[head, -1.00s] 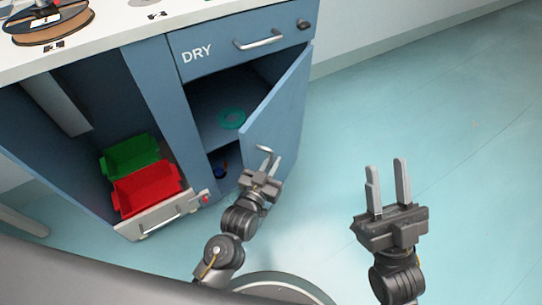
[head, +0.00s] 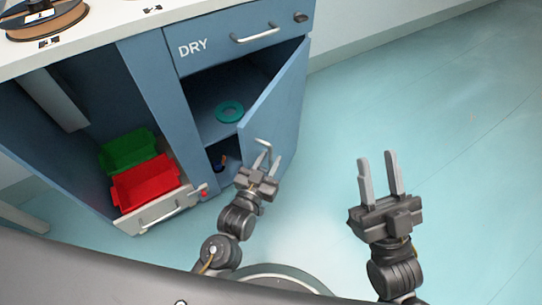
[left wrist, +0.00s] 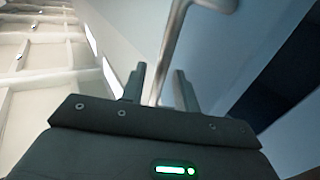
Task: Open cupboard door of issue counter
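The blue cupboard door (head: 276,112) of the counter marked DRY stands partly open, swung out to the right. Its grey bar handle (head: 263,143) is near the door's free edge. My left gripper (head: 268,163) is at the handle with its fingers apart. In the left wrist view, the handle (left wrist: 172,50) reaches down between the two fingertips (left wrist: 160,82), with a gap on each side. My right gripper (head: 379,175) is open and empty over the floor to the right.
Inside the cupboard, a teal ring (head: 230,111) lies on a shelf. A closed drawer (head: 235,38) is above. To the left, an open bay has a green bin (head: 128,148) and a red bin (head: 146,183) in a pulled-out drawer (head: 150,212). The floor (head: 430,100) to the right is clear.

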